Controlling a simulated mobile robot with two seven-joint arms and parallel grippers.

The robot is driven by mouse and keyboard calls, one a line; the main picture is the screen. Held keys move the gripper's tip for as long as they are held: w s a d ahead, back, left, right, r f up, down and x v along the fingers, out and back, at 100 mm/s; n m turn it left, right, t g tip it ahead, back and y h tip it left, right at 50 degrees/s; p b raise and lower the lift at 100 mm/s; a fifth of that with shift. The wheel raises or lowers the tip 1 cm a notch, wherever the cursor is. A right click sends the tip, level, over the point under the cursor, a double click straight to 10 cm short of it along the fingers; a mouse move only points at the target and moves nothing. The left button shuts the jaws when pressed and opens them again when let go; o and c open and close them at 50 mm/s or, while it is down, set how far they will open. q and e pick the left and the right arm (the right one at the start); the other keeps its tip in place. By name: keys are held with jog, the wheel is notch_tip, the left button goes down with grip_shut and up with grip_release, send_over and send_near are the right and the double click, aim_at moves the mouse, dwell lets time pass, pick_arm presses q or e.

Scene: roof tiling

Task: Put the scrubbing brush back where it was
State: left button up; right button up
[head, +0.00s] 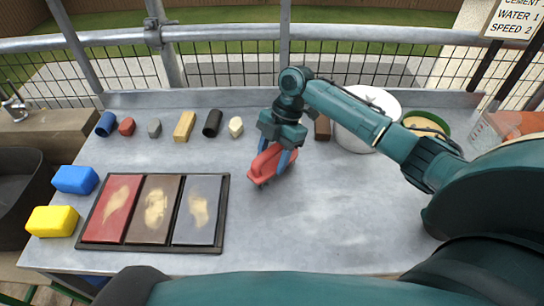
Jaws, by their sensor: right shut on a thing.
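The scrubbing brush (264,168) has a red body with a darker underside. It is at the middle of the grey metal table (330,220), right of the tile tray. My right gripper (277,156) points down from above and is shut on the brush, with its blue fingers on either side of the red body. The brush sits slantwise, at or just above the table top; I cannot tell whether it touches. My left gripper is not in view.
A black tray (153,246) holds red, brown and grey tiles with pale smears. Blue (75,180) and yellow (53,221) sponges lie left of it. Several small blocks, including a tan one (184,126), line the back. A white bucket (366,105) stands back right. The front right table is clear.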

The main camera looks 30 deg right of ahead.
jog(key=shift+f, duration=0.25)
jog(key=shift+f, duration=0.2)
jog(key=o, duration=0.9)
jog(key=shift+o, duration=0.2)
jog(key=shift+r, duration=0.1)
jog(key=v, duration=1.2)
jog(key=shift+r+b, duration=0.15)
jog(key=shift+b, duration=0.15)
